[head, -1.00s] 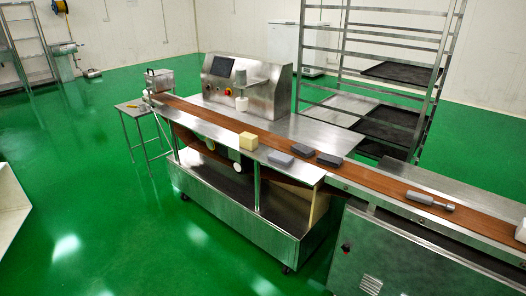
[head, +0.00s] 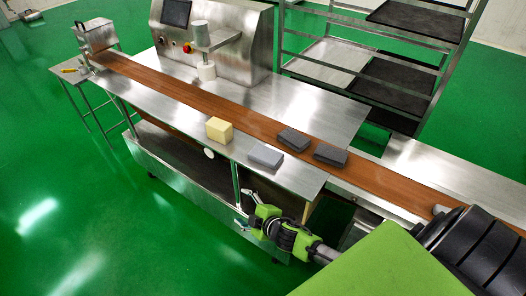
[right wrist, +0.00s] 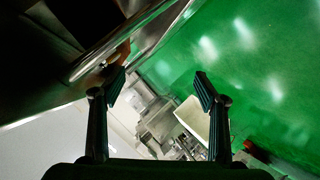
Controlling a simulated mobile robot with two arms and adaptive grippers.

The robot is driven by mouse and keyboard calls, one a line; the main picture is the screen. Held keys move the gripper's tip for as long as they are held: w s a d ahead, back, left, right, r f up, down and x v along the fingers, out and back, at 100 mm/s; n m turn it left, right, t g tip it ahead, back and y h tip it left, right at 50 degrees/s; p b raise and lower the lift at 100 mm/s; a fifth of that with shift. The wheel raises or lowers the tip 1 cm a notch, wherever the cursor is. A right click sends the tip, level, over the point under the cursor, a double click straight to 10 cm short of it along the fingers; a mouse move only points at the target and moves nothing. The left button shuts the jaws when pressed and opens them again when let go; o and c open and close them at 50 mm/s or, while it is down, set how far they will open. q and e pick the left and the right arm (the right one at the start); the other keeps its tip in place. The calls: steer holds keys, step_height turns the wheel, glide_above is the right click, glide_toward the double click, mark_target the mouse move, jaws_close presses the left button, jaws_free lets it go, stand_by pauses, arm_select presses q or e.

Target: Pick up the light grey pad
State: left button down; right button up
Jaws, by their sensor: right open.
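The light grey pad (head: 265,155) lies flat on the steel ledge in front of the brown belt in the head view, near the ledge's front edge. My right gripper (head: 244,212) is in front of the machine, nearer to me than the pad and apart from it. In the right wrist view, the right gripper (right wrist: 159,88) has its two fingers spread with nothing between them. The pad cannot be made out in the wrist view. My left gripper is not in view.
A yellow block (head: 219,130) stands to the left of the pad. Two dark grey pads (head: 293,139) (head: 330,155) lie to its right, by the brown belt (head: 175,92). The steel ledge edge (head: 285,185) lies between gripper and pad. A rack (head: 375,50) stands behind.

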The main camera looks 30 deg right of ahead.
steer(key=w+a+r+n+y, duration=0.3)
steer(key=r+n, duration=0.2)
steer(key=r, duration=0.4)
steer(key=w+a+r+n+t+y+p, duration=0.1)
steer(key=w+a+r+n+y, duration=0.15)
steer(key=r+n, duration=0.5)
steer(key=w+a+r+n+y, duration=0.2)
steer(key=a+r+n+y, duration=0.15)
steer(key=r, duration=0.75)
steer(key=n+g+h+p, duration=0.1)
steer(key=n+g+h, duration=0.75)
steer(key=n, duration=0.55)
glide_toward(266, 154)
steer(key=f, duration=0.1)
steer(key=w+f+p, duration=0.1)
steer(key=shift+w+f+g+p, duration=0.3)
steer(key=shift+g, duration=0.05)
steer(key=shift+w+f, duration=0.1)
steer(key=shift+f, duration=0.15)
steer(key=shift+w+a+f+p, duration=0.2)
steer(key=shift+f+p, duration=0.2)
steer(key=shift+f, duration=0.05)
steer(key=p+x, duration=0.1)
steer(key=x, duration=0.3)
steer(key=shift+a+f, duration=0.1)
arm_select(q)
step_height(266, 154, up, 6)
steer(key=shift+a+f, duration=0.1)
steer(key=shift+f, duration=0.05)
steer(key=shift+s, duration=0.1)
